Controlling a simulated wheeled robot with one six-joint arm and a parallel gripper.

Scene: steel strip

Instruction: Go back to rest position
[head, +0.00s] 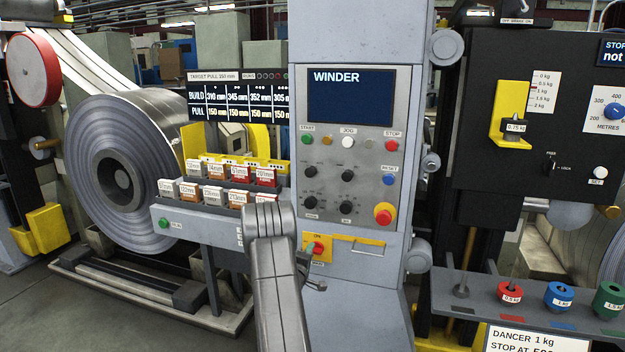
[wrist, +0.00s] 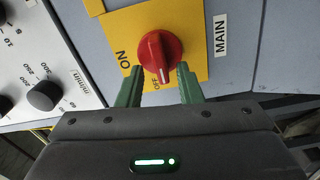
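In the wrist view my gripper (wrist: 159,82) is open, with its two green fingers apart at the lower left and lower right of the red rotary switch (wrist: 161,57). I cannot tell whether either fingertip touches the switch. In the head view the switch (head: 318,249) shows low on the winder cabinet (head: 350,20). My grey arm reaches up to it and hides most of the gripper.
A shelf of labelled cards (head: 215,190) stands close left of my arm, with a big steel coil (head: 125,170) behind it. A yellow-edged handle panel (head: 365,246) is right of the switch. Coloured weights (head: 558,296) stand on a ledge at the lower right.

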